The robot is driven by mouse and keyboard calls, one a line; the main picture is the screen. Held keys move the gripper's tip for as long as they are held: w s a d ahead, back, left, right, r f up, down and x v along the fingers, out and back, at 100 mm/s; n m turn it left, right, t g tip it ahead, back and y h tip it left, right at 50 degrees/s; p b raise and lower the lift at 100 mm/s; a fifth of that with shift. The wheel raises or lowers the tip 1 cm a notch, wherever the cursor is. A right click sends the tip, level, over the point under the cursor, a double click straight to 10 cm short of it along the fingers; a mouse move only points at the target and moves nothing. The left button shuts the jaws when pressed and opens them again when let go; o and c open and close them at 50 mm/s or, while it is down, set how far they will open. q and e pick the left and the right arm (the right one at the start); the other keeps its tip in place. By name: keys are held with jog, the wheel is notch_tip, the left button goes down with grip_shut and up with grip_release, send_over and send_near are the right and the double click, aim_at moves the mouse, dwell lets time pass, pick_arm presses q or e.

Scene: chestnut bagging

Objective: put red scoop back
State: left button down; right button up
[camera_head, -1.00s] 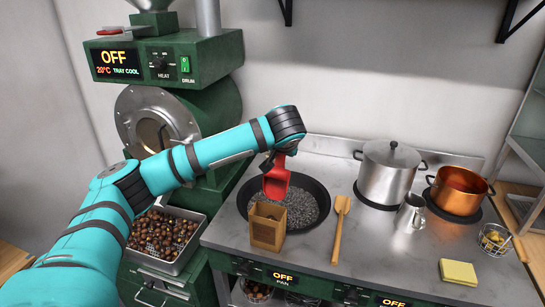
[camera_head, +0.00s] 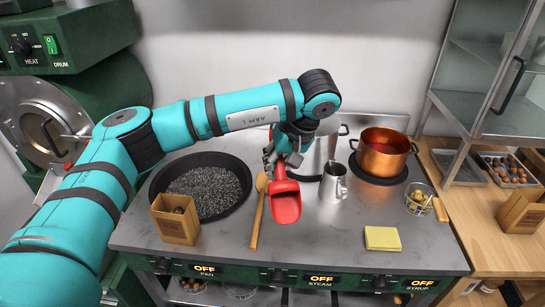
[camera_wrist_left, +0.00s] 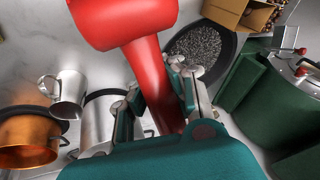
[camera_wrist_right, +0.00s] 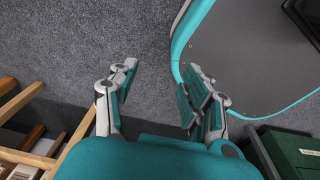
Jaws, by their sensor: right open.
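The red scoop (camera_head: 285,201) hangs from my left gripper (camera_head: 287,153) above the steel counter, between the wooden spoon and the metal jug. In the left wrist view the fingers (camera_wrist_left: 160,98) are closed around the handle of the red scoop (camera_wrist_left: 128,25), whose bowl points away from the palm. No chestnuts show in the part of the scoop's bowl that faces the head camera. My right gripper (camera_wrist_right: 160,98) is open and empty over grey floor in the right wrist view; it does not show in the head view.
A pan of dark gravel (camera_head: 158,205) and a cardboard box (camera_head: 175,219) stand left. The front middle counter is clear.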

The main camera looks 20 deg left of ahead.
pick_arm(q)
notch_tip(320, 180, down, 5)
jog(key=w+d+n+g+h+b, duration=0.2)
jog(key=n+g+h, duration=0.15)
jog(key=n, duration=0.95)
jog(key=n+t+h+b, duration=0.35)
jog(key=n+b, duration=0.45)
jog(key=n, duration=1.1)
send_over(287, 227)
jog(key=shift+h, duration=0.3)
jog(key=f, duration=1.3)
jog(key=shift+s+a+f, duration=0.15)
jog(key=shift+a+f, duration=0.15)
jog(key=shift+f, duration=0.05)
jog(key=shift+f+b, duration=0.35)
jog(key=shift+f, duration=0.55)
pick_arm(e)
notch_tip(287, 227, down, 11)
jog(key=s+a, duration=0.1)
jog(key=s, duration=0.1)
jog(key=shift+a, duration=0.15)
pick_arm(q)
jog(key=shift+f+b, duration=0.45)
jog(key=shift+f, duration=0.4)
pick_arm(e)
jog(key=shift+w+d+f, duration=0.1)
jog(key=shift+d+f, duration=0.15)
jog(key=shift+f, duration=0.3)
